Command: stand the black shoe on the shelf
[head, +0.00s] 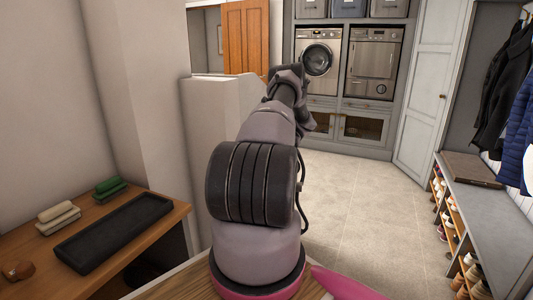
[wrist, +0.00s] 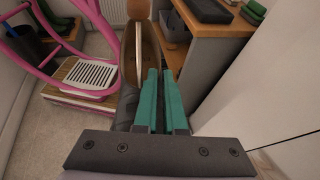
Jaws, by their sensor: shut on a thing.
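My gripper (wrist: 160,98) shows in the wrist view with two teal fingers close together. It is shut on a dark item (wrist: 127,104), which I take to be the black shoe. Part of it shows left of the fingers; the rest is hidden. A brown rounded surface with a pale stripe (wrist: 138,52) lies just beyond; I cannot tell whether it belongs to the same item. In the head view my arm reaches forward and hides the gripper and what it holds. The shoe shelf (head: 447,233) is under the grey bench at right, with several shoes on it.
A wooden table (head: 165,243) at left holds a black tray (head: 115,232), a green brush (head: 109,185), pale brushes (head: 57,215) and a small brown wooden object (head: 18,270). A flat brown box (head: 470,168) lies on the bench (head: 490,205). Coats hang above. The middle floor is clear.

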